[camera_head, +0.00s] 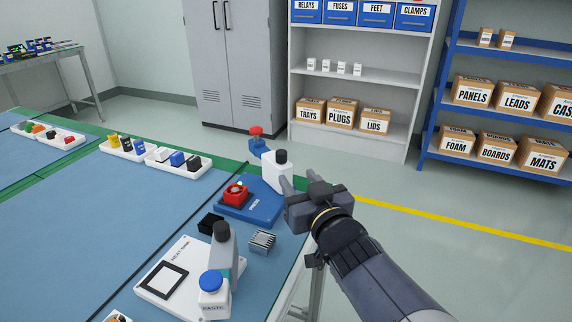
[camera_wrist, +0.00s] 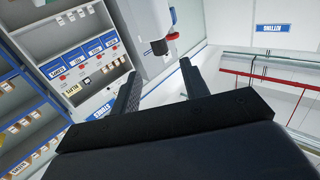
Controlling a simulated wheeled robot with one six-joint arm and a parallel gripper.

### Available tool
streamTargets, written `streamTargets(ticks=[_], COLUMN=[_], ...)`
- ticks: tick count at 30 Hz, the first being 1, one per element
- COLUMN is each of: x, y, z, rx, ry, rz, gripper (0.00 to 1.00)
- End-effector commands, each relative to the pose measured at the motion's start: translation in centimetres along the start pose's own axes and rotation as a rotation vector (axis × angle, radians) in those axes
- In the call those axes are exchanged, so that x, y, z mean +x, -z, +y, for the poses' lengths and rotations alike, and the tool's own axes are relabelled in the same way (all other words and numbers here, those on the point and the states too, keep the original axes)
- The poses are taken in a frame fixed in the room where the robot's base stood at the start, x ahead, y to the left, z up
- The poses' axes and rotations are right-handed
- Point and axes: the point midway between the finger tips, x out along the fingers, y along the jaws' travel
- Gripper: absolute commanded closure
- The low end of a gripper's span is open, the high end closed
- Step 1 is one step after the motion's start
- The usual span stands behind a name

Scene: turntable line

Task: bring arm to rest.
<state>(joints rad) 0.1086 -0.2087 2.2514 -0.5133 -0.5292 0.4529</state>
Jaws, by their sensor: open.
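My gripper (camera_head: 298,184) is in the air at the right end of the blue bench (camera_head: 100,225), its fingers pointing up and to the left in the head view. In the wrist view the two dark fingers (camera_wrist: 158,88) stand apart with nothing between them. Beyond the fingers the wrist view shows a white and grey device (camera_wrist: 150,28), a shelf unit and the wall. My arm reaches in from the lower right of the head view. Part of the white press body (camera_head: 277,172) shows just left of the fingers; I cannot tell the gap between them.
The bench holds a blue fixture with a red part (camera_head: 236,193), a grey finned block (camera_head: 262,242), a paste bottle (camera_head: 212,290) and white trays (camera_head: 178,160). A white shelf (camera_head: 340,88) and a blue rack (camera_head: 480,50) stand behind. The floor right of the bench is clear.

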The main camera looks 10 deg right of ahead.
Motion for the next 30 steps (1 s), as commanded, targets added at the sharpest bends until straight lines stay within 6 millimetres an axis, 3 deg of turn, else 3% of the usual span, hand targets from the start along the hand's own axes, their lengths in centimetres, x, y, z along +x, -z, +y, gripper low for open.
streamTargets(ticks=[14,30], x=[0.9,9.0], y=[-0.2,-0.2], z=[0.0,0.0], rx=[0.0,0.001], ry=[0.001,0.0], rz=[-0.001,-0.001], gripper=[0.57,0.57])
